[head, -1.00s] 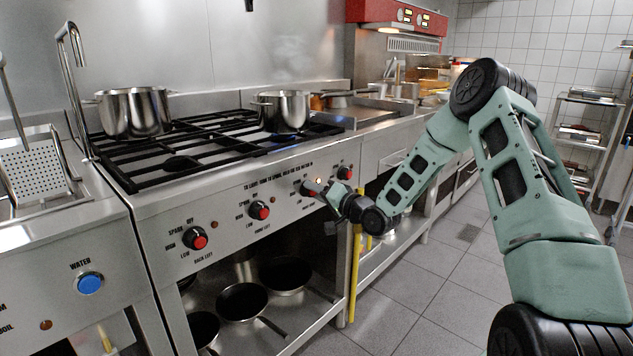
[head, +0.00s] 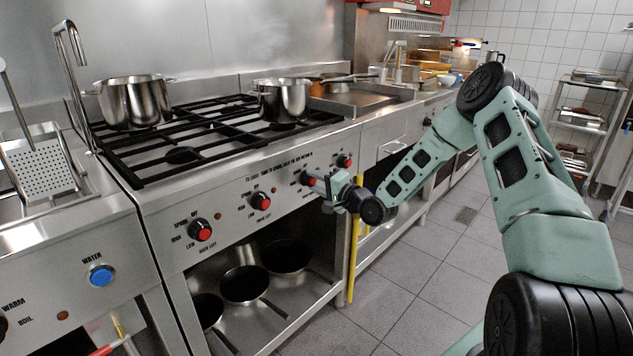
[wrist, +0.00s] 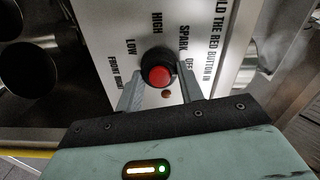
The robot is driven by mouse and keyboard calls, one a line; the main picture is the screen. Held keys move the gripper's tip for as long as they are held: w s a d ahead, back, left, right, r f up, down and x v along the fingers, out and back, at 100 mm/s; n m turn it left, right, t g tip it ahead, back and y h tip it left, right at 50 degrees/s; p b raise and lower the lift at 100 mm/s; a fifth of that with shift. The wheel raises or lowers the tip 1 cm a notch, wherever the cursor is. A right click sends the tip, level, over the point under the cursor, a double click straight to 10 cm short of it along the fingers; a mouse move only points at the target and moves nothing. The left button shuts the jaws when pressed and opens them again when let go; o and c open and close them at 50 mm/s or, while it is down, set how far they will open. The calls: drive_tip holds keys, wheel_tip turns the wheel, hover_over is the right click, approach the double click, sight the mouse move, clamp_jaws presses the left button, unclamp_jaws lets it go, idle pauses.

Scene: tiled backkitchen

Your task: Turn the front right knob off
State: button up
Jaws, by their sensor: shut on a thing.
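The front right knob (wrist: 160,74) is black with a red centre. In the wrist view it sits between the fingers of my gripper (wrist: 161,78), which is shut on it. Labels FRONT RIGHT, LOW, HIGH, SPARK and OFF surround it; the knob's pointer cannot be made out. A small dull orange lamp (wrist: 166,94) is beside the knob. In the head view my gripper (head: 316,182) reaches the stove's front panel from the right and hides part of the knob (head: 306,178).
A pot (head: 281,100) stands on the right burners and another pot (head: 134,103) at the left. Other red knobs (head: 200,230) line the panel. Several pans (head: 243,284) lie on the shelf below. A yellow pipe (head: 354,246) runs beneath my gripper. The floor at right is clear.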

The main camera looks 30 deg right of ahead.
drive_tip(key=o, duration=1)
drive_tip(key=shift+s, duration=0.1)
drive_tip(key=v, duration=1.7)
drive_tip(key=shift+s+d+p, duration=0.15)
drive_tip(key=shift+p, duration=0.15)
